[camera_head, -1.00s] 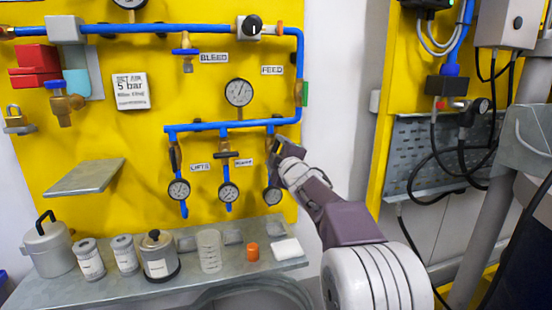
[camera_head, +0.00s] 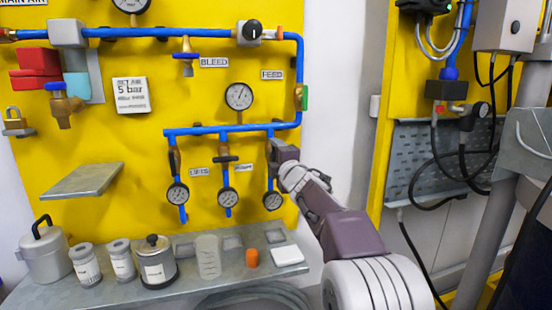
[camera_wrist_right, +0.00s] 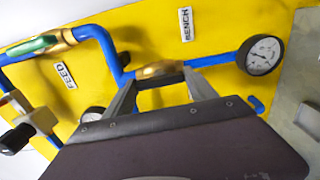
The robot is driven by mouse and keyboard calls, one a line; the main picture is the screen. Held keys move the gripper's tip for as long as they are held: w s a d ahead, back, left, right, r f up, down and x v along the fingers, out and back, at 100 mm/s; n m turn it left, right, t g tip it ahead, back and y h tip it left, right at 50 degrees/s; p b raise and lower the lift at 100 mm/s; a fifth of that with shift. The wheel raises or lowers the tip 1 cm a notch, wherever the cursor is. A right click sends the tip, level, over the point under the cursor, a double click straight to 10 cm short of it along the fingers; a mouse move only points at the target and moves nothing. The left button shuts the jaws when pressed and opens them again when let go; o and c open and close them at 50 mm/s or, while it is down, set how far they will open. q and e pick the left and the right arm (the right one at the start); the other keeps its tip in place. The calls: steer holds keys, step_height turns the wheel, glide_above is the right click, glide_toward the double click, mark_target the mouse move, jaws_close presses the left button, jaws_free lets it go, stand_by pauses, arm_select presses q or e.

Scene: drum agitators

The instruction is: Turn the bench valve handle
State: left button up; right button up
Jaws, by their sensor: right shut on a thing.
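The bench valve sits on the rightmost of three short blue drop pipes. In the right wrist view its brass body (camera_wrist_right: 158,70) and dark handle (camera_wrist_right: 160,83) lie between my two fingers. The BENCH label (camera_wrist_right: 185,24) and a round gauge (camera_wrist_right: 264,54) are close by; the gauge also shows in the head view (camera_head: 272,201). My right gripper (camera_head: 275,147) is at this valve in the head view and covers most of it. Its fingers (camera_wrist_right: 162,92) are shut on the handle. The handle's exact angle is hard to tell. My left gripper is out of view.
The FEED valve with a green handle (camera_head: 304,97) is above right of my gripper. The lifts gauge (camera_head: 178,193) and middle gauge (camera_head: 228,198) hang to the left. A grey shelf (camera_head: 200,270) below bears several canisters, a clear beaker (camera_head: 208,257) and an orange cap (camera_head: 252,258).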

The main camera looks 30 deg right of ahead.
steer(key=o, duration=1.4)
steer(key=shift+c, duration=0.2)
steer(key=v, duration=0.9)
